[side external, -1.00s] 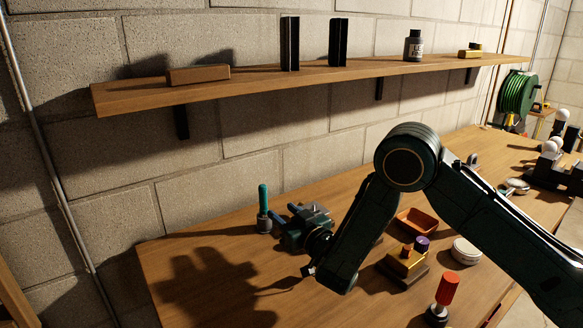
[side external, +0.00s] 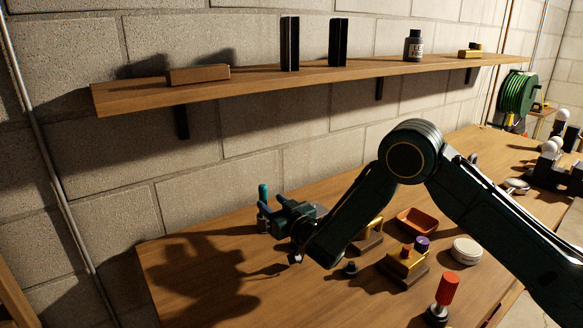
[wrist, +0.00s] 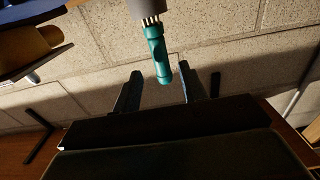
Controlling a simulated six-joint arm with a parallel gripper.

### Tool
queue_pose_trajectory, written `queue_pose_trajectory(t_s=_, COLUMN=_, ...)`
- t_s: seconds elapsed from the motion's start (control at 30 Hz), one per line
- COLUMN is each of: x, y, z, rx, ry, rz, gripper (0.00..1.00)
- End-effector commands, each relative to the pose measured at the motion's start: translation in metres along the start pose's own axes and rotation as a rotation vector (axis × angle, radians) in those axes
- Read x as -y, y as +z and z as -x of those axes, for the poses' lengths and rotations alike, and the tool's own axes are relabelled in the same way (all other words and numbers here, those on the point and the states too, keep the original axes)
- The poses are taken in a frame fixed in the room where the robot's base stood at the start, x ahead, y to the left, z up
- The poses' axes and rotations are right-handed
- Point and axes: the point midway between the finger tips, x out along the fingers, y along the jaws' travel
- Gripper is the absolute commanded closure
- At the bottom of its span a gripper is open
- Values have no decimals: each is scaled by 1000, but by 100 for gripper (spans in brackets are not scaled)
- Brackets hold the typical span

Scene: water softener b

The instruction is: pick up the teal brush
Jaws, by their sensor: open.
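The teal brush (side external: 263,194) stands upright at the back left of the bench, near the wall. In the side view its lower part is hidden by my gripper (side external: 266,217). The wrist view shows the teal handle (wrist: 160,60) upside down, with a grey end and short bristles at the picture's top edge. My gripper (wrist: 159,74) is open, its two fingers on either side of the handle's line. The handle's tip reaches down between the fingertips, with gaps on both sides. I cannot tell how deep the handle is between the fingers.
An orange tray (side external: 417,221), a brass-coloured block with a purple knob (side external: 421,243), a white round tin (side external: 466,250) and a red-handled tool (side external: 447,290) stand to the right. A wooden shelf (side external: 250,84) runs above. The bench's front left is clear.

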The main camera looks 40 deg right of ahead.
Motion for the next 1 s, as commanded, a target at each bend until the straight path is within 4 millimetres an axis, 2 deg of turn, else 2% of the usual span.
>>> queue_pose_trajectory(t_s=0.23, x=0, y=0, z=-12, rx=-2, ry=1, rz=-1, gripper=58)
queue_pose_trajectory(t_s=0.6, x=1, y=0, z=-46, rx=-1, ry=2, rz=-2, gripper=58)
queue_pose_trajectory(t_s=1.0, x=2, y=0, z=-52, rx=0, ry=0, rz=0, gripper=58)
